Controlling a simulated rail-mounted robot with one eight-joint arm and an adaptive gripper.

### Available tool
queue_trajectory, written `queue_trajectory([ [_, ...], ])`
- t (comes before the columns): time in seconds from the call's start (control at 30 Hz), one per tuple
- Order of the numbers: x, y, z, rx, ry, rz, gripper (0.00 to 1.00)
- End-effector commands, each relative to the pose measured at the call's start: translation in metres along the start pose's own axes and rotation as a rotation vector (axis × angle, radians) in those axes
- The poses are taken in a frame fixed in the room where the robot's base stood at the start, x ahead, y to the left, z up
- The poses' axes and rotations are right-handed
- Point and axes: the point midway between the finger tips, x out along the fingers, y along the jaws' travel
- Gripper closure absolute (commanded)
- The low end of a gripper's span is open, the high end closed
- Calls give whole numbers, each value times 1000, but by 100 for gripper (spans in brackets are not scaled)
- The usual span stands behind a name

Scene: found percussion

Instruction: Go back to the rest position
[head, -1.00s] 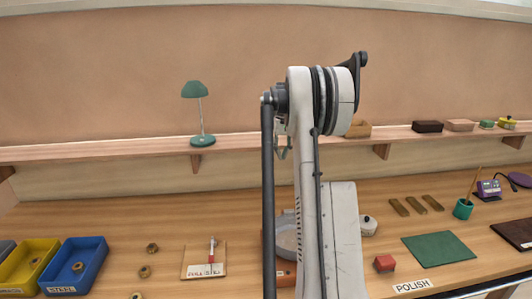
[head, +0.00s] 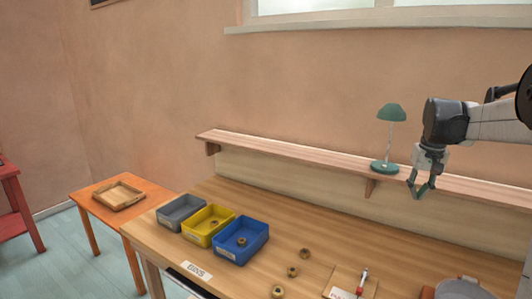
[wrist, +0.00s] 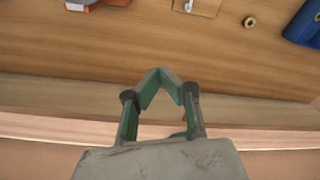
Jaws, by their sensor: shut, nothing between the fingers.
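My gripper (head: 422,192) hangs from my arm at the right of the head view, fingers pointing down and empty. It is in the air in front of the wall shelf, right of the green lamp (head: 391,112). In the wrist view the green fingers of my gripper (wrist: 160,74) meet at their tips, with nothing between them. The workbench (head: 250,275) lies below it, and no object touches the fingers.
Grey (head: 180,211), yellow (head: 208,224) and blue (head: 240,240) bins stand at the bench's left end. Several nuts (head: 305,253) and a board with a red-handled tool (head: 350,283) lie nearby. A wooden tray (head: 118,195) sits on the orange side table. The wall shelf (head: 300,153) runs behind.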

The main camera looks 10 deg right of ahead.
Motion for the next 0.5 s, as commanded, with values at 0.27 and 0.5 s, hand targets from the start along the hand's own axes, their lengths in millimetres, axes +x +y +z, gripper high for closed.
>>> queue_trajectory([
  [0.27, -11, -89, 66, -96, 102, -4, 100],
  [0.5, -8, -148, 132, -174, 191, -21, 100],
])
